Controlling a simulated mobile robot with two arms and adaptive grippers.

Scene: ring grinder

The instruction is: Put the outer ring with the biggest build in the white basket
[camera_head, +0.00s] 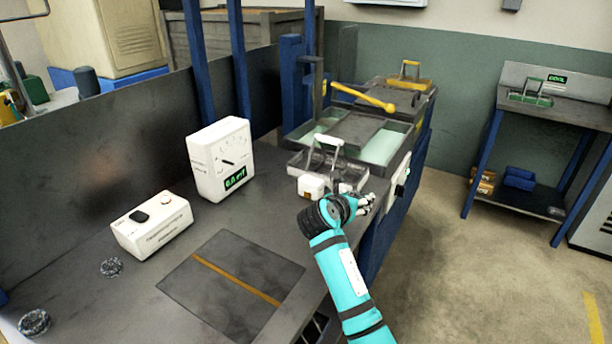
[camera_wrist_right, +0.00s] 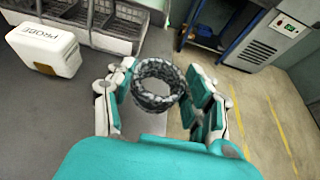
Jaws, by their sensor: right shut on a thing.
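A dark grey, speckled ring (camera_wrist_right: 155,102) sits between the fingers of my right gripper (camera_wrist_right: 160,80) in the right wrist view, held off the bench near its edge. In the head view my right gripper (camera_head: 360,201) is beside the white probe box, and the ring cannot be made out there. The basket with the white handle (camera_head: 325,143) stands on the bench just behind the probe box; grey compartments also show in the right wrist view (camera_wrist_right: 105,42). Two more dark rings lie at the left of the bench, one (camera_head: 112,267) behind the other (camera_head: 35,323). My left gripper is not in view.
The white probe box (camera_head: 311,186) stands between my right gripper and the basket. A white gauge (camera_head: 220,160) with a green display and a low white box (camera_head: 152,225) stand left. A yellow-handled basket (camera_head: 409,80) and a green-handled one (camera_head: 531,98) are farther off. The dark mat (camera_head: 225,300) is clear.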

